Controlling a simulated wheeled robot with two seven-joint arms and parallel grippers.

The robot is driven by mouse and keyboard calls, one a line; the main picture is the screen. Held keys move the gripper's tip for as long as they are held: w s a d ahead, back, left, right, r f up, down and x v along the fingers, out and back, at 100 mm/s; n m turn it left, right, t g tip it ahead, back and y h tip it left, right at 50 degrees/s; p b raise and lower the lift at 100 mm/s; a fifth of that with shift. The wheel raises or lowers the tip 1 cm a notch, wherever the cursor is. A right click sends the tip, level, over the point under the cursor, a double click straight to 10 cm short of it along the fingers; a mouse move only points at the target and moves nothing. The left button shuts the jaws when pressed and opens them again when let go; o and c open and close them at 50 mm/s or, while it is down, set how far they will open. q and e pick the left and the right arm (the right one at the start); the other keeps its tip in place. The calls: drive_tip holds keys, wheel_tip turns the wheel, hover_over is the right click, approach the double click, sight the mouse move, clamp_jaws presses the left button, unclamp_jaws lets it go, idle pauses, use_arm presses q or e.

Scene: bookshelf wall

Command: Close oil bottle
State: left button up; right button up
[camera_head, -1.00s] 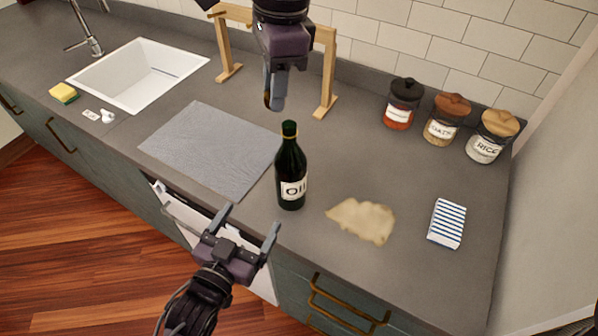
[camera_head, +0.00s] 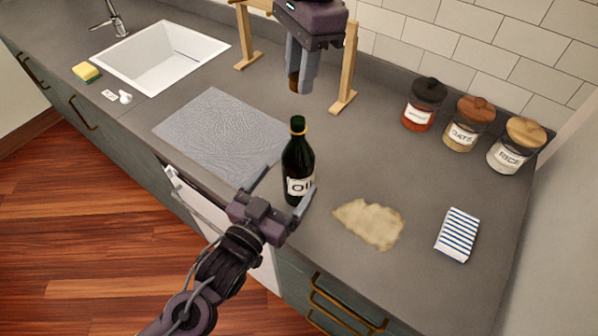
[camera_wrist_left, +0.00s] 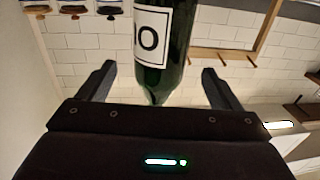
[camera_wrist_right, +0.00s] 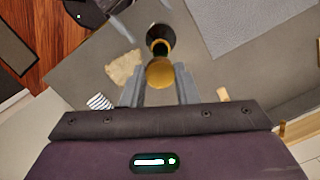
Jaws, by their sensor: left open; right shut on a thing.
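A dark green oil bottle (camera_head: 298,163) with a white label stands upright on the counter. My left gripper (camera_head: 284,189) is open, with its fingers on either side of the bottle's lower body. In the left wrist view the bottle (camera_wrist_left: 165,50) shows between the spread fingers, with a gap on each side. My right gripper (camera_head: 299,78) is shut on a small brownish-gold cap (camera_wrist_right: 160,73), held above and behind the bottle. In the right wrist view the bottle's dark top (camera_wrist_right: 160,35) shows just beyond the cap, apart from it in the head view.
A grey mat (camera_head: 222,133) lies left of the bottle, and a tan patch (camera_head: 369,223) lies to its right. A wooden frame (camera_head: 347,68) stands behind, and a sink (camera_head: 160,57) is at back left.

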use_arm(q)
drive_tip(key=x, duration=0.7)
drive_tip(key=shift+w+d, duration=0.1)
drive_tip(key=shift+w, duration=0.05)
use_arm(e)
drive_tip(key=shift+a, duration=0.1)
use_arm(q)
drive_tip(key=c, duration=1.4)
drive_tip(key=shift+c, duration=0.4)
use_arm(e)
hover_over(297, 121)
drive_tip(key=shift+w+f, duration=0.1)
drive_tip(key=shift+f, duration=2.35)
drive_tip(key=shift+f, duration=0.15)
drive_tip(key=shift+f, duration=0.75)
drive_tip(key=shift+f, duration=0.6)
